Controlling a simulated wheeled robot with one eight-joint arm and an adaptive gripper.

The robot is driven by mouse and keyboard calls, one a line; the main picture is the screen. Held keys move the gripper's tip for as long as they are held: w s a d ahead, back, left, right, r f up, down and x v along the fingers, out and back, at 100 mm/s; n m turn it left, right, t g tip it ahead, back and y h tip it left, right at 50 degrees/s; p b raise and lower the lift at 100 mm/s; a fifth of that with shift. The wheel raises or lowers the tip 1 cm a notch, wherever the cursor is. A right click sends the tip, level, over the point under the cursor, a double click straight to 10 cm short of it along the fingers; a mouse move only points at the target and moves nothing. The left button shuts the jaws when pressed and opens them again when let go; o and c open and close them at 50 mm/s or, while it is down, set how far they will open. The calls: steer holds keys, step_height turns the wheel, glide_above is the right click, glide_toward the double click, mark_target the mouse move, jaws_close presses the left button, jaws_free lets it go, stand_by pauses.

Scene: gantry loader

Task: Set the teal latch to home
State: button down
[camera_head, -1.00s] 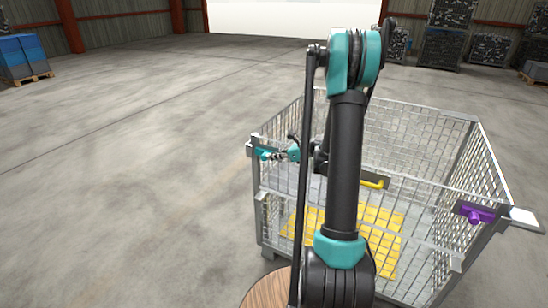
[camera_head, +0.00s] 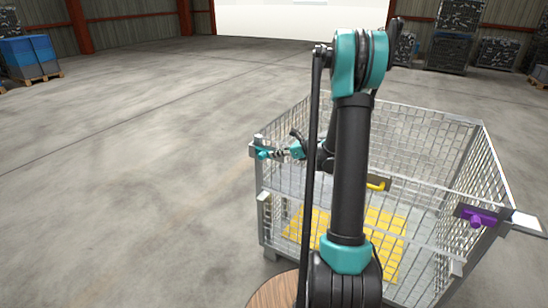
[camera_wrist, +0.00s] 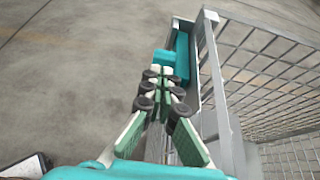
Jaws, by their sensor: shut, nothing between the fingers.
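The teal latch (camera_head: 262,154) sits on the near left corner post of the wire-mesh cage. In the wrist view the teal latch (camera_wrist: 178,62) shows as a bar with a block sticking out to the left, just beyond my fingertips. My gripper (camera_head: 279,154) is at the latch from the right; in the wrist view my gripper (camera_wrist: 160,74) has its fingertips together with nothing between them. The tips appear to meet or nearly meet the latch block; contact cannot be told. The fingers hide part of the latch.
The wire-mesh cage (camera_head: 430,232) stands before me, with a yellow panel (camera_head: 385,222) low inside. A purple latch (camera_head: 476,216) is on its right post, and a yellow handle (camera_head: 376,186) is on the front. Open concrete floor lies to the left. Blue crates (camera_head: 28,54) stand far off.

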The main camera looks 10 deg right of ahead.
steer(key=v, duration=1)
steer(key=shift+s+r, duration=0.1)
steer(key=shift+s, duration=0.05)
steer(key=s+a+f+n+g+h, duration=0.1)
steer(key=s+a+n+g+h, duration=0.1)
steer(key=s+a+n, duration=0.35)
steer(key=s+a+f+n+g+h, duration=0.1)
steer(key=s+a+f+n+h, duration=0.1)
steer(key=s+n, duration=0.5)
steer(key=s+d+f+n+h, duration=0.1)
steer(key=s+f+n+h, duration=0.1)
steer(key=s+n, duration=0.4)
steer(key=s+d+f+n+h, duration=0.1)
steer(key=s+f+n+h, duration=0.1)
steer(key=s+n, duration=0.5)
steer(key=s+h, duration=0.1)
steer(key=s, duration=0.3)
steer(key=shift+s+d+f+g+h, duration=0.2)
steer(key=shift+s+d+g+h, duration=0.15)
steer(key=shift+s+g+h, duration=0.05)
steer(key=shift+d, duration=0.1)
